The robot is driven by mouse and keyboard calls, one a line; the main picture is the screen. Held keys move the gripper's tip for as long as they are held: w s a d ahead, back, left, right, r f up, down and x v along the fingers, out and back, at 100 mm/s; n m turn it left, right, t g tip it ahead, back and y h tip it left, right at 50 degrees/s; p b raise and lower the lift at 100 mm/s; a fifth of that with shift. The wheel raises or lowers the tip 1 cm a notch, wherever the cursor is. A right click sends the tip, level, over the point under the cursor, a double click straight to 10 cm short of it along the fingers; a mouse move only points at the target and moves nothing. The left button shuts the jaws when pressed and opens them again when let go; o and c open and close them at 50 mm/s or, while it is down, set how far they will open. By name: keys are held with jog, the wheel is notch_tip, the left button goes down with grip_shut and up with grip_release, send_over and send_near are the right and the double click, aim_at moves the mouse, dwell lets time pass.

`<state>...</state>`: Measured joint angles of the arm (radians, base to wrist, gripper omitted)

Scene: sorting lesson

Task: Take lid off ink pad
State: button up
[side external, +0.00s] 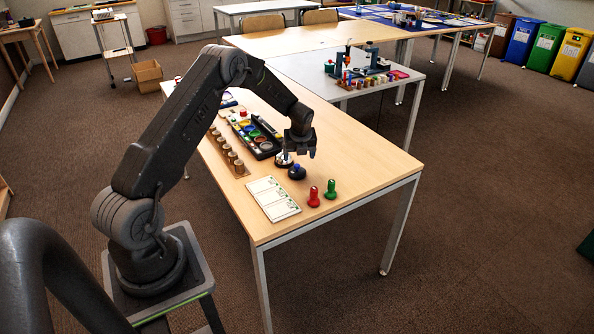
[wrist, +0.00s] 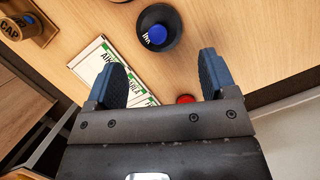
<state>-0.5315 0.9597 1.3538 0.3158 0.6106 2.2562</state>
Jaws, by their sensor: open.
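A round black pad with a blue knob on top (wrist: 157,33) sits on the table in the wrist view, with small white lettering beside the knob. It looks like the ink pad with its lid on. In the side view the dark round pad (side external: 297,173) stands just below and in front of my gripper (side external: 299,151). In the wrist view my gripper (wrist: 161,72) is open and empty. The pad lies beyond the fingertips, roughly in line with the gap, and apart from them.
A white card with green print (side external: 272,198) lies near the table's front. A red stamp (side external: 314,196) and a green stamp (side external: 330,189) stand beside it. A pale round-based object (side external: 284,161) is close to my gripper. A paint tray (side external: 255,136) and wooden pegs (side external: 233,158) stand left.

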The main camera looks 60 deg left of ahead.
aim_at(297, 165)
jog(key=shift+x, duration=3.5)
jog(key=shift+a, duration=0.2)
jog(key=shift+c, duration=0.2)
jog(key=c, duration=0.9)
jog(key=shift+d+f, duration=0.1)
jog(key=c, duration=0.5)
